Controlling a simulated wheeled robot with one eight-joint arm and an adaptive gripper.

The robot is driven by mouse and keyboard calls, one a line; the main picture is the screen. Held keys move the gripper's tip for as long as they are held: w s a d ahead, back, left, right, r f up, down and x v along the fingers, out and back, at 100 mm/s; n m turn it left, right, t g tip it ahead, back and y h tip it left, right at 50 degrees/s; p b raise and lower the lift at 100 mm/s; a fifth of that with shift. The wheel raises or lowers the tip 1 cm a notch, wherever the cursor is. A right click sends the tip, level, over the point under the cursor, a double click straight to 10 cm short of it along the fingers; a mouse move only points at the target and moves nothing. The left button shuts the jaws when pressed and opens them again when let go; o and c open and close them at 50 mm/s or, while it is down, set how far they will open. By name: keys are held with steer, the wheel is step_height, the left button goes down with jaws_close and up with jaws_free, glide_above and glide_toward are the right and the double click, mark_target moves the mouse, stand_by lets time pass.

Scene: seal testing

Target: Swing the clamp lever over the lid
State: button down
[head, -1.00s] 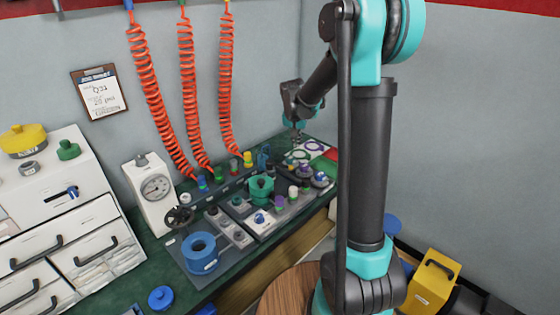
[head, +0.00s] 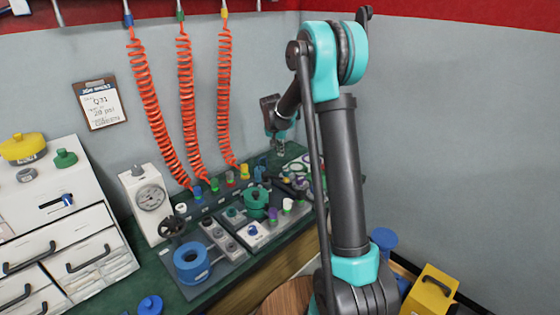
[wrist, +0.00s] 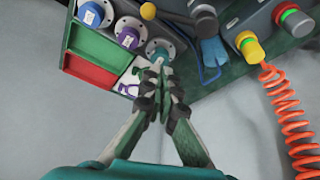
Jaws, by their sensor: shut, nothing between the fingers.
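My gripper (wrist: 157,72) is shut with nothing between its fingers. In the head view it hangs at the far end of the bench (head: 280,148). In the wrist view its tips overlap a round teal fitting with a grey flange (wrist: 160,47); contact cannot be told. A green lidded pot (head: 255,203) stands mid-bench, nearer the camera than my gripper. A dark bar (head: 285,182) lies just beyond the pot; I cannot tell whether it is the clamp lever.
Coiled orange hoses (head: 225,95) hang over the bench. A yellow case (head: 430,293) is at right.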

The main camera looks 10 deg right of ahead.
mark_target(266, 178)
step_height(266, 178, down, 10)
steer(key=shift+s+f, duration=0.15)
stand_by(0.4)
steer(key=shift+s+a+m, duration=0.3)
steer(key=shift+s+m, duration=0.1)
steer(key=shift+m, duration=0.3)
steer(key=shift+s+a+m+g+h, duration=0.35)
steer(key=shift+s+a+m+g, duration=0.15)
steer(key=shift+a+m, duration=1)
steer(key=shift+s+a+m+g+h, duration=0.3)
steer(key=shift+s+a+m+g, duration=0.2)
steer(key=shift+a+m, duration=0.95)
steer(key=shift+s+a+m+g+h, duration=0.4)
steer(key=shift+s+a+m, duration=0.2)
steer(key=shift+a+m, duration=0.85)
steer(key=shift+d, duration=0.1)
